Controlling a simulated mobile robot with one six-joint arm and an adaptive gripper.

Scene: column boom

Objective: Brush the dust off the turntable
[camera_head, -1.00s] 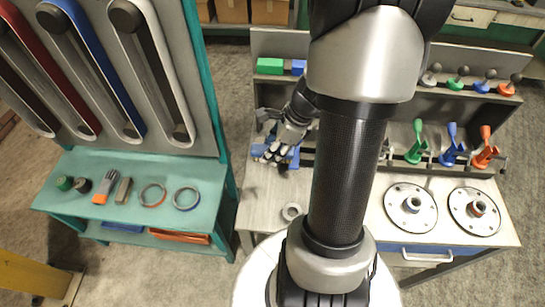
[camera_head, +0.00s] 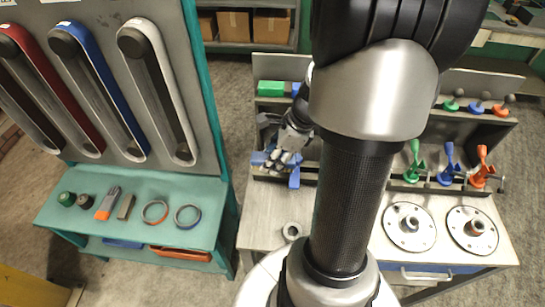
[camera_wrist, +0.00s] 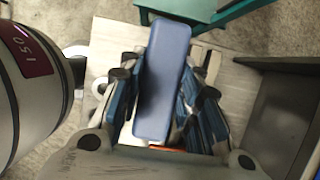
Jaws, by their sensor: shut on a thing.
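My gripper (camera_head: 286,160) is shut on a long blue block with a rounded end (camera_wrist: 164,75), which lies between its fingers in the wrist view; I take it for the brush, but no bristles show. My gripper is at the left part of the bench, by the back shelf. Two round white plates with bolt holes and centre hubs, a left one (camera_head: 391,231) and a right one (camera_head: 458,231), lie on the bench's right side. Either may be the turntable. My gripper is well apart from both. Dust is too small to tell.
A grey ring (camera_head: 291,231) lies on the bench top (camera_head: 262,205). Green, blue and orange holders stand along its back right. My arm hides the bench's middle. A teal stand (camera_head: 175,185) at left holds several small tools and rings.

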